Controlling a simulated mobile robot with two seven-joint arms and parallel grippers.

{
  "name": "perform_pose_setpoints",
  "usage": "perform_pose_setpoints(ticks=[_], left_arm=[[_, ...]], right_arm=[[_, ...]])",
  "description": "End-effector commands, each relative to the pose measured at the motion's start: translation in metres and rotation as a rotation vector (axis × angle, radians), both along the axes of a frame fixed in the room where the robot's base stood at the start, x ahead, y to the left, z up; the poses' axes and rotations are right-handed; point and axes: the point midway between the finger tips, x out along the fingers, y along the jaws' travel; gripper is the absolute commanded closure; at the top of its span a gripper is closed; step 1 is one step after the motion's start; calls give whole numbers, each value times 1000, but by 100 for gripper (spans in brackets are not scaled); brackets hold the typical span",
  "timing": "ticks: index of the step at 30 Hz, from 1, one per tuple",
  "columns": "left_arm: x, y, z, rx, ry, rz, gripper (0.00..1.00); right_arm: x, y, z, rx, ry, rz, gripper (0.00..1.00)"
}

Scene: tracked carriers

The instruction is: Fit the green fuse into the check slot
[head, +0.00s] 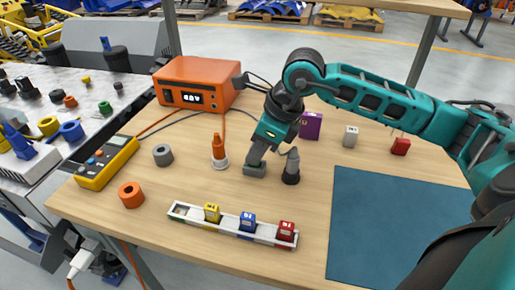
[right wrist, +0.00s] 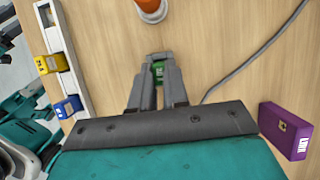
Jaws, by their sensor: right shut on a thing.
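My right gripper (head: 255,168) is shut on the green fuse, low over the middle of the wooden table. The green fuse (right wrist: 158,70) shows between the fingertips in the right wrist view; the fingers mostly hide it in the head view. I cannot tell whether it touches the table. A white fuse rail (head: 188,216) lies in front of the gripper, with a yellow fuse (head: 212,212), a blue fuse (head: 247,222) and a red fuse (head: 287,231). Its left end is empty, with a green mark. I cannot tell which place is the check slot. My left gripper is not in view.
An orange device (head: 200,82) with a display stands at the back; its cables cross the table. A purple box (head: 311,126) stands behind. A blue mat (head: 390,225) lies clear at right.

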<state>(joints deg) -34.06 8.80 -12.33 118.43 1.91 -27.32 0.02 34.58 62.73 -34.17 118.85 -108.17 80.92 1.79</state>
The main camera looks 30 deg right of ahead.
Motion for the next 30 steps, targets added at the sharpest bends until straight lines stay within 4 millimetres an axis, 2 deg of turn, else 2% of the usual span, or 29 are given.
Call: perform_pose_setpoints(ticks=[2,3,10,17,22,30], left_arm=[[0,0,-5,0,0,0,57],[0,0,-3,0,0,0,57],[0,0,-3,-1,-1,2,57],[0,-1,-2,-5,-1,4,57],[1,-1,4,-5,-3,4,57],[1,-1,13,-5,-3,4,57]], right_arm=[[0,0,-4,0,0,0,100],[0,0,-3,0,0,0,82],[0,0,-3,0,1,0,60],[0,0,-2,0,1,0,60],[-1,-2,8,-1,-1,-1,60],[-18,-17,61,-4,-3,-1,60]])
